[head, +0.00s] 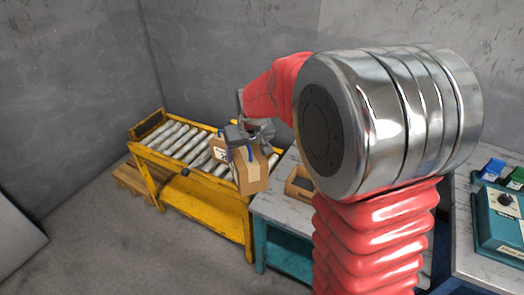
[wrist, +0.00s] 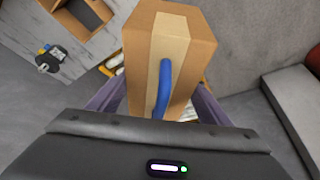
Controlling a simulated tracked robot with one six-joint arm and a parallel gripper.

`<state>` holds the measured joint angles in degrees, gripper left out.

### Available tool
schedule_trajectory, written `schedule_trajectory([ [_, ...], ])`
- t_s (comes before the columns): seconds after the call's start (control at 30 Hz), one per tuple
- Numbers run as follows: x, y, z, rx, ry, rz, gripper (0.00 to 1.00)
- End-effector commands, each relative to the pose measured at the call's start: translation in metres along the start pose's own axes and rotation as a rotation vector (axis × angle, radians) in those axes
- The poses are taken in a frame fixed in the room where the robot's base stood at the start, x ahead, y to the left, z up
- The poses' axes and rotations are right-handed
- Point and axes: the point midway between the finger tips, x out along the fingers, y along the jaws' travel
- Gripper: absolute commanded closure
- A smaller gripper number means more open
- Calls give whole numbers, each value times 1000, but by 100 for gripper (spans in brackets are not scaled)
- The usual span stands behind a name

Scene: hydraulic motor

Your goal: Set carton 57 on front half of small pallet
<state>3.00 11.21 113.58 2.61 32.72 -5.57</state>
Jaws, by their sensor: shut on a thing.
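A brown cardboard carton (head: 250,172) with a lighter tape strip and a blue handle is held in my gripper (head: 247,139), in front of the yellow roller conveyor's right end. The carton (wrist: 172,55) also shows in the wrist view, close ahead of my gripper (wrist: 160,112), which is shut on it. A small wooden pallet (head: 133,181) lies on the floor at the left, partly hidden behind the conveyor's legs.
The yellow roller conveyor (head: 204,200) stands along the wall. A teal-legged workbench (head: 284,222) holds an open wooden box (head: 299,186). A teal control box (head: 500,220) stands at the right.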

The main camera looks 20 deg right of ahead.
Motion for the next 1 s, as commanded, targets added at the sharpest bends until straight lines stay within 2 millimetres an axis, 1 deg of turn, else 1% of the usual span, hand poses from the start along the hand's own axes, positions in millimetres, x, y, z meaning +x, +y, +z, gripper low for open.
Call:
schedule_trajectory([
  [0.03, -4, -8, -2, -1, 6, 1, 91],
  [0.1, -5, -16, -2, 3, 6, 2, 91],
  [0.23, -7, -22, -1, 9, 6, 5, 91],
  [1.0, -7, -26, -1, 8, 6, 3, 91],
])
